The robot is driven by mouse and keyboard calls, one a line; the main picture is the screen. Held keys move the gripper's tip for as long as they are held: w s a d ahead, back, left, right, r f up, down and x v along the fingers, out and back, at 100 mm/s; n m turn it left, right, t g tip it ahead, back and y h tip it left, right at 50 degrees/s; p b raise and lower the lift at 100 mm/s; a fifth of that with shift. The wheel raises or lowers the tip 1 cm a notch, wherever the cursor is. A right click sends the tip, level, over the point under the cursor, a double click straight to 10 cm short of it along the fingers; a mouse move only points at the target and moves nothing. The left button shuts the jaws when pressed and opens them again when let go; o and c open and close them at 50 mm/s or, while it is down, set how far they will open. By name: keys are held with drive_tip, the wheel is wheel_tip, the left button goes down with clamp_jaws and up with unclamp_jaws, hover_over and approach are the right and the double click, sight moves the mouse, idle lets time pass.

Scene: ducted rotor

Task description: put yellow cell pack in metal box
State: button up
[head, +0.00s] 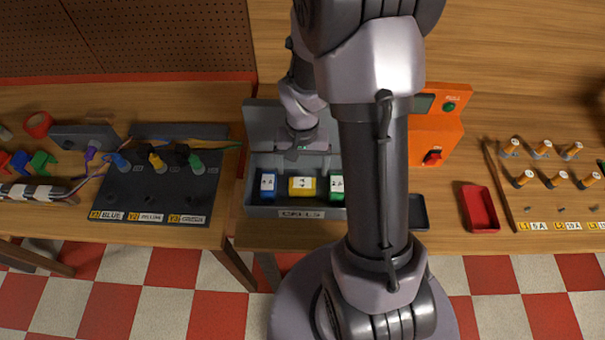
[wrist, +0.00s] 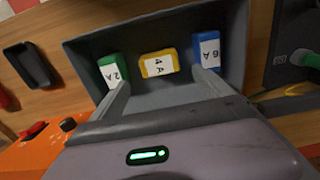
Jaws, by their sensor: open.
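The yellow cell pack (head: 301,186) lies in the grey metal box (head: 297,212), between a blue pack (head: 267,186) and a green pack (head: 336,187). In the wrist view the yellow pack (wrist: 158,63), labelled 4A, lies on the box floor near one wall (wrist: 150,27). My gripper (head: 302,150) is over the back part of the box. In the wrist view my gripper (wrist: 160,84) is open and empty. Its fingers point into the box, with the yellow pack beyond and between their tips. My arm hides the box's right end in the head view.
An orange device (head: 435,125) stands right of the box. A dark tray (head: 418,212) and a red tray (head: 480,208) lie farther right. A dark panel with coloured plugs (head: 150,195) lies on the left table. Posts with orange tops (head: 541,150) stand at the far right.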

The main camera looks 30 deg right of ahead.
wheel_tip(320, 180, up, 8)
drive_tip(key=a, duration=0.1)
wheel_tip(320, 180, up, 10)
drive_tip(key=n+t, duration=0.1)
drive_tip(key=t, duration=0.2)
hover_over(298, 182)
drive_tip(key=s+a, duration=0.3)
drive_tip(key=a, duration=0.3)
drive_tip(key=s+a+r+n+t+y, duration=0.1)
drive_tip(key=s+a+r+t+y, duration=0.15)
drive_tip(key=s+a+r, duration=0.65)
wheel_tip(298, 182, down, 15)
drive_tip(key=d+b, duration=0.1)
drive_tip(key=b, duration=1.2)
drive_tip(key=shift+s, duration=0.15)
drive_tip(key=shift+d+h, duration=0.1)
drive_tip(key=shift+h, duration=0.15)
